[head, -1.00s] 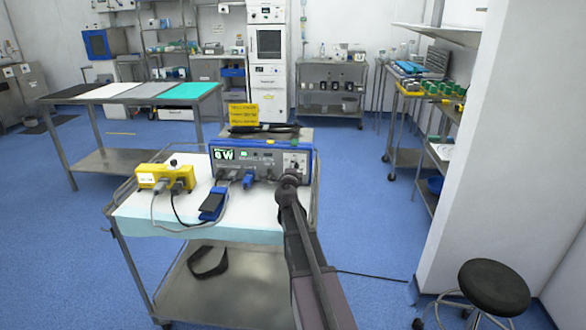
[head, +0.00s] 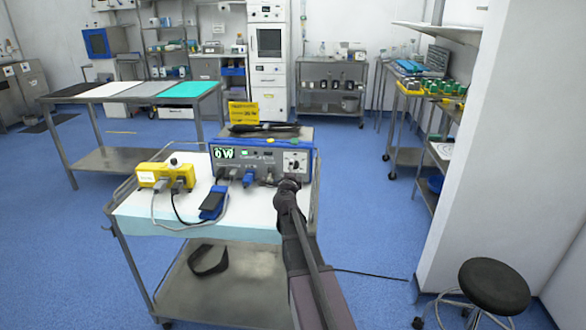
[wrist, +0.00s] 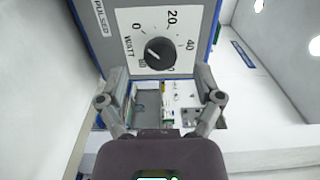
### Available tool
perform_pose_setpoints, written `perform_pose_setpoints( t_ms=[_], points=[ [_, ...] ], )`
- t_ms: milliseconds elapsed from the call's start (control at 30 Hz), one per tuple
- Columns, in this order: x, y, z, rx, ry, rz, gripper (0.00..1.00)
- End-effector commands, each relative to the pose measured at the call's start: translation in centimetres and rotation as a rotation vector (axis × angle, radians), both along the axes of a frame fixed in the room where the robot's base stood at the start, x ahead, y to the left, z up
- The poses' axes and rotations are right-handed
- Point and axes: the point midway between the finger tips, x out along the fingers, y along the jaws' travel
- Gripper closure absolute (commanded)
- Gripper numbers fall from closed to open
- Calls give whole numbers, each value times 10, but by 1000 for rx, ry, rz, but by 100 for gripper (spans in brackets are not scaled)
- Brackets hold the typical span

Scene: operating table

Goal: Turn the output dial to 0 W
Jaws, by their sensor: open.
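The output dial (head: 295,163) is a dark round knob on a white scale plate, at the right of the blue-framed generator's front (head: 225,172).
The generator stands on a steel cart (head: 150,222) with a pale cover. A black stool (head: 494,285) stands at the lower right, beside a white wall. Blue floor is clear at left.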

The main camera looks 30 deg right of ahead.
Motion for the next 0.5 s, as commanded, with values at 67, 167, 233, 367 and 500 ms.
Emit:
perform_pose_setpoints(
  t_ms=[67, 167, 233, 367, 500],
  points=[
    [-15, 10, 0, 0, 0, 1, 15],
    [-28, 20, 0, 0, 0, 1, 15],
    [-37, 26, 0, 0, 0, 1, 15],
    [-52, 37, 0, -1, 1, 1, 15],
    [-62, 45, 0, -1, 1, 0, 15]
  ],
)
